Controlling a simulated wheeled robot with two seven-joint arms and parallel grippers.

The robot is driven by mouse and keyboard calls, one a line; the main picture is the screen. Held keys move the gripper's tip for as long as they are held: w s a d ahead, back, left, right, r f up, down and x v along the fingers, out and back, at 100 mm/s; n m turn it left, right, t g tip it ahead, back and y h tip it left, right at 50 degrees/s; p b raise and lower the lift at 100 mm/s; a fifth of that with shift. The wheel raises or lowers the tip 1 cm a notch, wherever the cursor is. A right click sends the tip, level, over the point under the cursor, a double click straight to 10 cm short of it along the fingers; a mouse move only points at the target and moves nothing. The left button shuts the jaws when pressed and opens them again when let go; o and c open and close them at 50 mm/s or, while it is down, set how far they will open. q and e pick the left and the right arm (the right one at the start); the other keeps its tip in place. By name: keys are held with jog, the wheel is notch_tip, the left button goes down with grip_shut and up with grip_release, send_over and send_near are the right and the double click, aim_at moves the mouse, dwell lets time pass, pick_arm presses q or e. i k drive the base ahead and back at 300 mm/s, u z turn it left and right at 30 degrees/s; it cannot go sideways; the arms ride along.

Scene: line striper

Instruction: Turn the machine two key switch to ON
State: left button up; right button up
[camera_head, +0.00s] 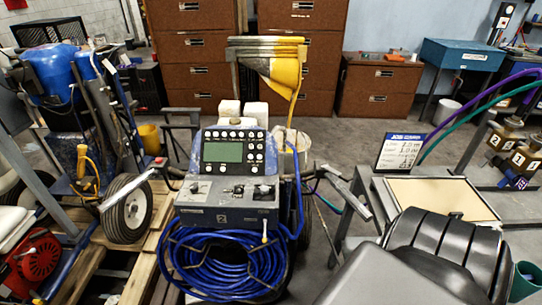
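The line striper marked 2 (227,208) stands upright in the middle of the head view, facing me. Its upper panel has a greenish display (222,152) with round buttons around it. Below is a grey control box (200,196) with a row of small switches and knobs (239,189) on its sloped top. The key switch is too small to tell apart from these controls, and its position cannot be read.
A coiled blue hose (225,268) hangs below the control box. A grey handlebar (350,191) juts toward me on the right. Another blue machine (52,72) stands on the left by a wooden pallet (150,245). A sign (400,150) stands on a cart at right.

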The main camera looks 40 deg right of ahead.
aim_at(263, 189)
jog(key=z, duration=0.6)
jog(key=i, duration=0.65)
jog(key=z, duration=0.8)
